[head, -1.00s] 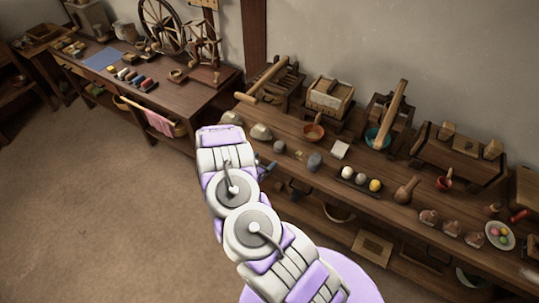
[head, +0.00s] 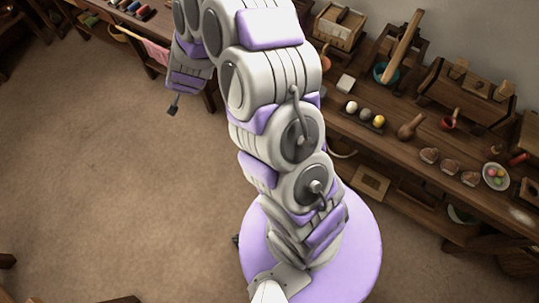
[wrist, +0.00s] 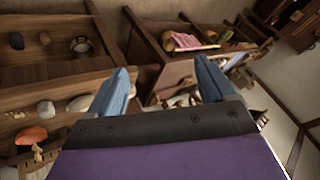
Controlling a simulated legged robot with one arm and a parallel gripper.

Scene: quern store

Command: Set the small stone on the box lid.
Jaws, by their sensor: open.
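My gripper (wrist: 165,88) is open and empty in the wrist view, its two blue-grey fingers apart. In the head view its end (head: 172,106) hangs over the floor, left of the long bench. In the wrist view a pale stone (wrist: 80,103) and a grey stone (wrist: 45,109) lie on a wooden surface left of the fingers, apart from them. I cannot tell which stone is the small one. In the head view my arm hides the bench part where stones lay before. A box with a pale top (head: 338,26) stands at the bench's back; I cannot tell whether that is the box lid.
On the bench (head: 410,150) are a tray of egg-shaped things (head: 378,121), a teal bowl (head: 386,73), a brown flask (head: 411,127) and a plate of coloured balls (head: 495,176). A wooden box (head: 370,182) sits on the lower shelf. The floor (head: 100,190) at left is mostly open.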

